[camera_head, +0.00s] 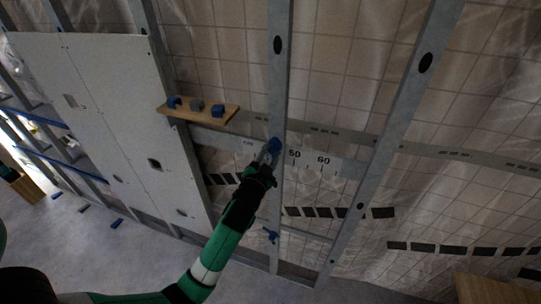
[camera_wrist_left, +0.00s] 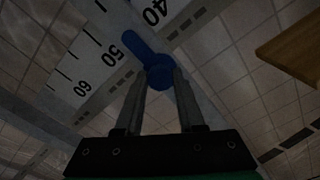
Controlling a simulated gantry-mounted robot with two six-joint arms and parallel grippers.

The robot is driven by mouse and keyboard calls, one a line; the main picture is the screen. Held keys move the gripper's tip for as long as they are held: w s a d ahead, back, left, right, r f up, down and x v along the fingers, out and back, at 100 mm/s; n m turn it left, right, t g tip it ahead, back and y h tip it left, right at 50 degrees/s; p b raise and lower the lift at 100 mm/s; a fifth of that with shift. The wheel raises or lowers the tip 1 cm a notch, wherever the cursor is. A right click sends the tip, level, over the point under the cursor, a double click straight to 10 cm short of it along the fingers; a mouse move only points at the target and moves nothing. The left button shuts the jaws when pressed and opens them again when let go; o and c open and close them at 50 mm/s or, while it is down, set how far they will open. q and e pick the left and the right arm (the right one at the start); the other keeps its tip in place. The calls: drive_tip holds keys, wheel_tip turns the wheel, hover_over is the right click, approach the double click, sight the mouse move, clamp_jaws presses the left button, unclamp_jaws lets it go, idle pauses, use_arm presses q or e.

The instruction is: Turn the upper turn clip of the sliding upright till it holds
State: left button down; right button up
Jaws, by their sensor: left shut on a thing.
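The upper turn clip (camera_head: 275,144) is blue and sits on the sliding upright (camera_head: 279,90), a grey metal stud, where it crosses the numbered rail (camera_head: 335,166) near the 50 mark. My left gripper (camera_head: 268,154) reaches up from below and is shut on this clip. In the left wrist view the clip (camera_wrist_left: 131,46) shows a round knob between the fingertips (camera_wrist_left: 164,80) and a lever slanting to the upper left, across the rail. Whether it has locked cannot be told. A lower blue clip (camera_head: 270,236) sits further down the upright. My right gripper is not in view.
A wooden shelf (camera_head: 226,114) with several blue and grey blocks juts out to the left of the upright. A white panel (camera_head: 100,110) stands at the left. Another metal stud (camera_head: 395,115) slants at the right. Small blue pieces (camera_head: 117,223) lie on the floor.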

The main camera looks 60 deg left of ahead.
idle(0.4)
use_arm(q)
drive_tip(key=c, duration=0.5)
unclamp_jaws()
drive_tip(key=shift+s+d, duration=0.1)
drive_tip(key=v, duration=1.1)
drive_tip(key=shift+s+d, duration=0.1)
drive_tip(key=shift+s, duration=0.05)
